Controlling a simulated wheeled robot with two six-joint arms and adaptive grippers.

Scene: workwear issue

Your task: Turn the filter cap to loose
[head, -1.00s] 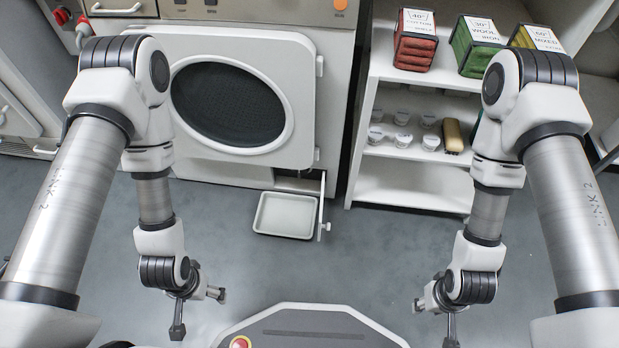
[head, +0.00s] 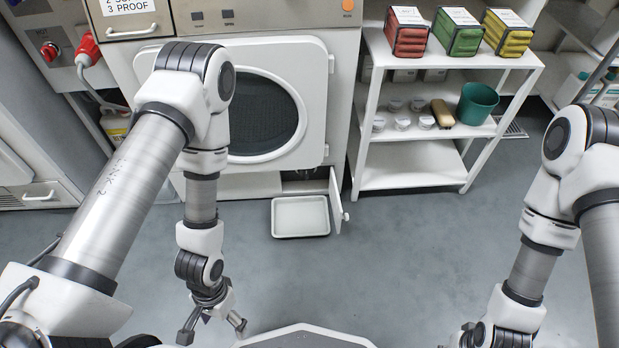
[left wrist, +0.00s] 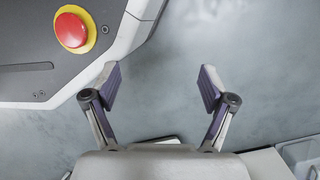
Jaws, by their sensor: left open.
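The filter cap is not clearly visible. A small service flap (head: 336,200) stands open at the bottom of the white front-loading machine (head: 318,75), and the recess (head: 304,174) beside it is dark. A shallow white tray (head: 300,217) lies empty on the floor below that recess. My left gripper (head: 212,328) is open and empty, low in front of the machine and well short of the flap. Its spread fingers also show in the left wrist view (left wrist: 160,82) with only floor between them. My right gripper is at the bottom edge, mostly cut off.
A white shelf (head: 410,172) stands right of the machine, with red (head: 407,38), green (head: 458,38) and yellow (head: 506,38) bundles, white tubs, a brush (head: 442,113) and a green bucket (head: 477,103). A red plug (head: 88,48) is at left. Grey floor (head: 390,260) is clear.

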